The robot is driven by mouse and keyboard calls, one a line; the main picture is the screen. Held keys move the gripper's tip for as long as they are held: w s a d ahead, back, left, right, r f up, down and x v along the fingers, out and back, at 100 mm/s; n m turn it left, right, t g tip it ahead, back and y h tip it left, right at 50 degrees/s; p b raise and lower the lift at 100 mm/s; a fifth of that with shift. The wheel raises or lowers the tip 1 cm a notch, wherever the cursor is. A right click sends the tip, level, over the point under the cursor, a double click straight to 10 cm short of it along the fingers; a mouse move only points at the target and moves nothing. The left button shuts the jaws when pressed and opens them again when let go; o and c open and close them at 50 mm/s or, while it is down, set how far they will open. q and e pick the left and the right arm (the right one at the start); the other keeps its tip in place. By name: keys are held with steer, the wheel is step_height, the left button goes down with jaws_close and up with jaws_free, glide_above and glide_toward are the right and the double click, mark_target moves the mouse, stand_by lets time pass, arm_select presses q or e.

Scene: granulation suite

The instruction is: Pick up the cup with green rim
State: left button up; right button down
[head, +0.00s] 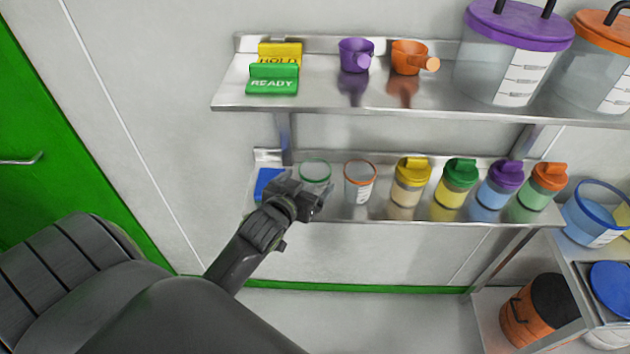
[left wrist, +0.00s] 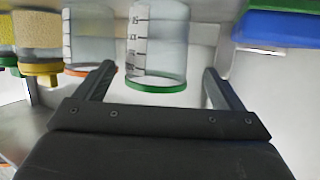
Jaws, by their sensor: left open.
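The clear cup with the green rim (head: 315,172) stands on the lower shelf, left of a clear cup with an orange rim (head: 360,182). My left gripper (head: 312,190) is open and at the cup, partly in front of it in the head view. In the left wrist view the green-rimmed cup (left wrist: 157,45) appears upside down, ahead of and between the open fingers of my left gripper (left wrist: 160,78). I cannot tell whether a finger touches it. The orange-rimmed cup (left wrist: 90,38) is close by the other finger. My right gripper is in neither view.
A blue block (head: 268,183) lies left of the cup. Several shaker bottles with coloured lids, such as the yellow one (head: 411,182), stand to the right. The upper shelf (head: 330,98) holds signs, scoops and large containers above the cup.

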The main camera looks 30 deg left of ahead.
mark_target(320, 170)
arm_select(q)
steer(key=p+x, duration=0.1)
steer(key=x, duration=0.2)
steer(key=shift+w+d+r, duration=0.1)
steer(key=shift+w+r, duration=0.05)
steer(key=shift+w, duration=0.15)
steer(key=shift+w+f, duration=0.25)
steer(key=shift+w, duration=0.25)
steer(key=c, duration=1.1)
steer(key=shift+o, duration=0.2)
